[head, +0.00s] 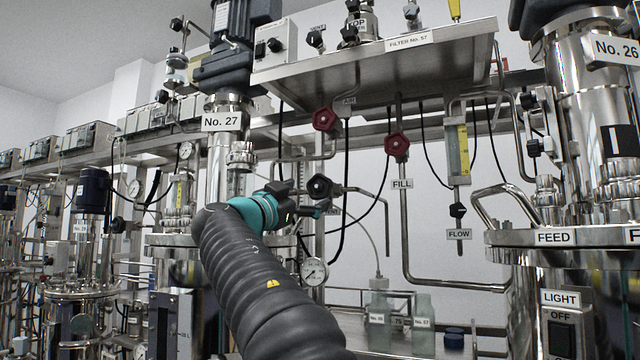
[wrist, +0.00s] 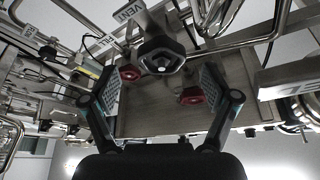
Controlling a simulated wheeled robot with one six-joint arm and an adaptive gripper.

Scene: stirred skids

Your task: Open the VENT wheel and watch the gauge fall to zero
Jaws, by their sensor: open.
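The black VENT wheel (head: 320,187) is in the middle of the head view, just beyond my gripper (head: 308,212). In the wrist view the black wheel (wrist: 161,56) faces me, and a tag reading VENT (wrist: 128,12) sits beside it. My gripper (wrist: 158,78) is open, with one finger to each side of the wheel in that picture. I see no contact, and cannot tell how far away the wheel is. The round pressure gauge (head: 314,271) hangs below the wheel in the head view. Its needle is too small to read.
Two red wheels (head: 324,119) (head: 397,144) are above and right of the black one; pipes run around them. A flow tube (head: 457,150) is farther right. Bottles (head: 423,312) stand on the shelf below. Steel vessels flank the panel.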

